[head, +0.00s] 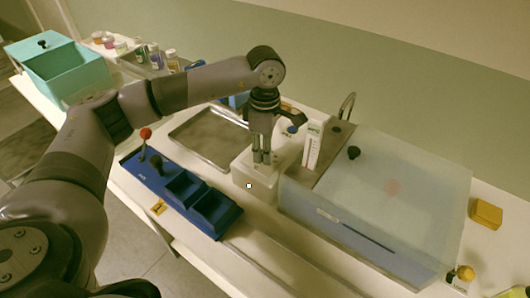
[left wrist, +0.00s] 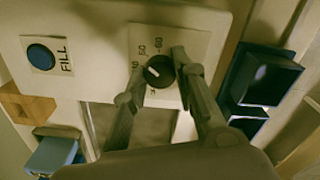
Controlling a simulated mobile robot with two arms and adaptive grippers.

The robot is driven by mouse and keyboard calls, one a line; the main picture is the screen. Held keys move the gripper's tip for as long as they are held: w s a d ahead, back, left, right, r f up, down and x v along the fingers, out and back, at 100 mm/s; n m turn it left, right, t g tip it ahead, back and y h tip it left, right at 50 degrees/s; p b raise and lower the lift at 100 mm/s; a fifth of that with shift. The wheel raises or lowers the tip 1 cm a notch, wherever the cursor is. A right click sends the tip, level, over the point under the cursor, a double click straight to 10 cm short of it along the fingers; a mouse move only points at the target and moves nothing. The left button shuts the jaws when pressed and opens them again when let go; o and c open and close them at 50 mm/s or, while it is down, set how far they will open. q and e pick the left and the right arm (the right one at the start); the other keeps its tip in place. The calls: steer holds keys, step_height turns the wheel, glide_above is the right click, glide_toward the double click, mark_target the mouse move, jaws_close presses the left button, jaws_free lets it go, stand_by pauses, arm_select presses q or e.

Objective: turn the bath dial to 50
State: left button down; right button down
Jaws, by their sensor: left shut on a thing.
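The bath dial (left wrist: 160,70) is a small dark round knob with a white mark, on a pale plate with printed numbers. In the left wrist view its mark points to the left side of the knob; the numbers are too blurred to read a setting surely. My left gripper (left wrist: 157,77) has its two fingers on either side of the dial and is shut on it. In the head view my left gripper (head: 262,160) points straight down at the white box (head: 243,183), and hides the dial. My right gripper is not in view.
A blue FILL button (left wrist: 40,57) is on the same white panel. The bath with a translucent lid (head: 420,180) stands to the right. A blue tray (head: 150,178) with a red-knobbed lever and a metal tray (head: 205,135) lie left. A teal box (head: 65,70) stands far left.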

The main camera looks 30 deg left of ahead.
arm_select(q)
steer(key=shift+r+m, duration=0.1)
steer(key=shift+m, duration=0.3)
steer(key=c, duration=1.3)
jaws_free()
step_height(320, 180, up, 12)
